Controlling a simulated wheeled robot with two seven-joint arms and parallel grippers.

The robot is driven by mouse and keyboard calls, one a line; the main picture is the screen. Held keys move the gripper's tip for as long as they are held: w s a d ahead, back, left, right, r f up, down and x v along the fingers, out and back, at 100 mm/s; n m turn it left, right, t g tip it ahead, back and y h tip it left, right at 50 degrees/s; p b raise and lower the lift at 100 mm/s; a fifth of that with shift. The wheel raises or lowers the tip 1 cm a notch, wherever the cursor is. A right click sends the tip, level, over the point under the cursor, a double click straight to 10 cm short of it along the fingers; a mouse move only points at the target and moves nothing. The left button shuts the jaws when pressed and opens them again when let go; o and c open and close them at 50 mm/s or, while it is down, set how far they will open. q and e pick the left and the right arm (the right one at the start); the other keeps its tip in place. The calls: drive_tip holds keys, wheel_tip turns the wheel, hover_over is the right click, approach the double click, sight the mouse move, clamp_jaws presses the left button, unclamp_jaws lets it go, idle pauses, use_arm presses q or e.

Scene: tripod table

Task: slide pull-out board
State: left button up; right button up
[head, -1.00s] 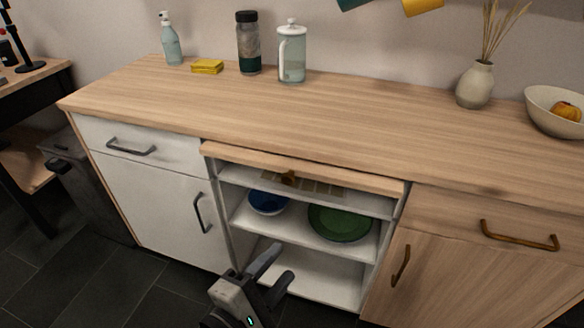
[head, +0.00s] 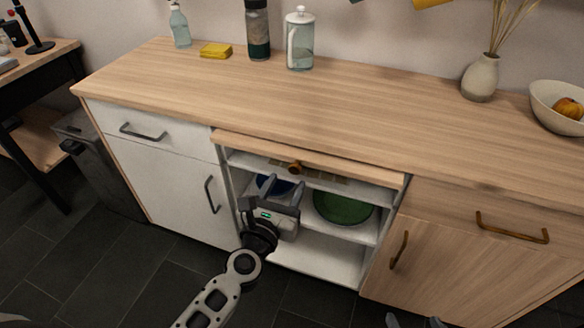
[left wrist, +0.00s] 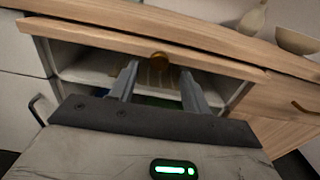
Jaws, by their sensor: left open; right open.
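The pull-out board (head: 350,173) is a light wooden strip under the countertop, above the open shelves. Its front edge stands slightly forward of the counter. A round brown knob (head: 295,168) sits on its front. My left gripper (head: 283,187) is open and empty, just below and in front of the knob, apart from it. In the left wrist view the knob (left wrist: 159,60) shows beyond and between the two fingers (left wrist: 160,85). Of my right gripper (head: 412,322) only dark tips show at the bottom edge, far from the board.
Open shelves below the board hold a blue bowl (head: 262,184), partly hidden by my gripper, and a green plate (head: 343,206). White drawer fronts stand left, wooden ones right. The countertop (head: 330,110) carries a bottle, jars, a vase (head: 480,78) and a bowl at its back.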

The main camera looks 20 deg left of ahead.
sight(294, 170)
use_arm(q)
drive_tip(key=shift+w+d, duration=0.1)
drive_tip(key=shift+w, duration=2.3)
